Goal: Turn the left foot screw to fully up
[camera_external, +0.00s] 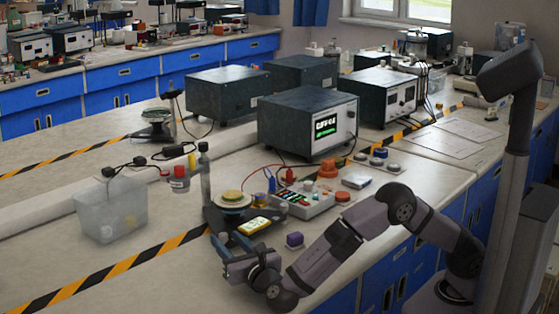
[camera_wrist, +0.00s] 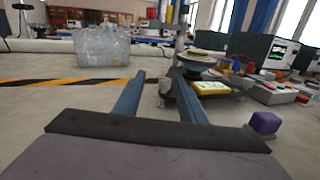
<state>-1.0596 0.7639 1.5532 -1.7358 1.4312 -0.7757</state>
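The instrument has a dark base plate (camera_wrist: 222,92), a round platform with a yellow-green disc (camera_external: 232,198) and an upright post (camera_external: 205,172). It also carries a yellow device with a display (camera_external: 254,226). A small pale part at the base's near left corner (camera_wrist: 165,87) looks like the left foot screw; its height setting is too small to tell. My gripper (camera_wrist: 157,85) is open, its two blue fingers apart and pointing toward that corner. The pale part shows between the fingertips in the wrist view, seemingly beyond them, with no contact visible. In the external view my gripper (camera_external: 220,250) is low beside the base's near left side.
A purple block (camera_external: 294,239) sits to the right of my gripper. A control panel with cables (camera_external: 308,201) stands behind it. A clear plastic bin (camera_external: 110,208) is at the left. The bench is clear between bin and gripper, crossed by striped tape (camera_external: 130,264).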

